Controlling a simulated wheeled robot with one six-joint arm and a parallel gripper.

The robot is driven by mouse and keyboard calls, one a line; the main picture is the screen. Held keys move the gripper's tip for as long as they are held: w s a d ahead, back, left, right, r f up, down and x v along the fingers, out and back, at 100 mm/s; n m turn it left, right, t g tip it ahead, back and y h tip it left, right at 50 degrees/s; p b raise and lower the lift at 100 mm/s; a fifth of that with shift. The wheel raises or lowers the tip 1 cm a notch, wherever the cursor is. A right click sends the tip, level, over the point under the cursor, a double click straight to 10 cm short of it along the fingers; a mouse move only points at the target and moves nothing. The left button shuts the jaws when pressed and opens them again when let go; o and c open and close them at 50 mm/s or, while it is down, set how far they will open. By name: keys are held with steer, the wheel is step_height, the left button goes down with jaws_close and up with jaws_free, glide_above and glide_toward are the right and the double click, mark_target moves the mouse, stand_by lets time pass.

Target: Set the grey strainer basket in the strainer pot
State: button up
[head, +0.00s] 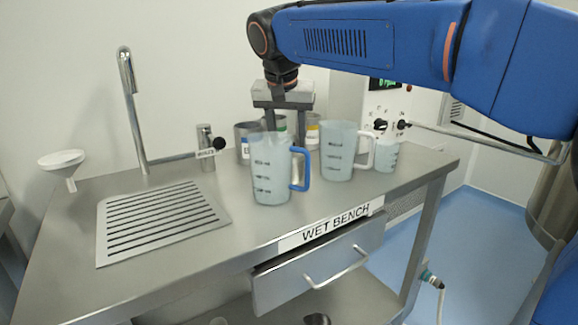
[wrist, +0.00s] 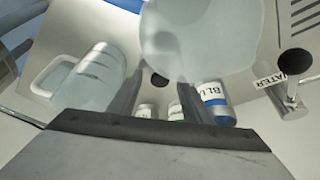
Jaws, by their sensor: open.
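I cannot make out the grey strainer basket or the strainer pot for certain in either view. A small dark metal round thing (head: 316,319) is cut off at the bottom edge of the head view, below the bench, too little of it to name. My gripper (head: 287,128) is open and points down over the bench. Its fingers show behind the rim of the blue-handled jug (head: 270,178). In the wrist view the fingers (wrist: 160,95) stand apart, with a small dark round spot between them and no object clearly held.
A white-handled jug (head: 338,155) and a small beaker (head: 387,157) stand right of the blue-handled jug. Several labelled cans, one blue-labelled (wrist: 214,104), stand behind. The water tap (head: 207,150), slotted drain plate (head: 160,220) and white funnel (head: 62,160) are left. The drawer (head: 315,275) is below.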

jaws_close()
steer(key=shift+r, duration=0.1)
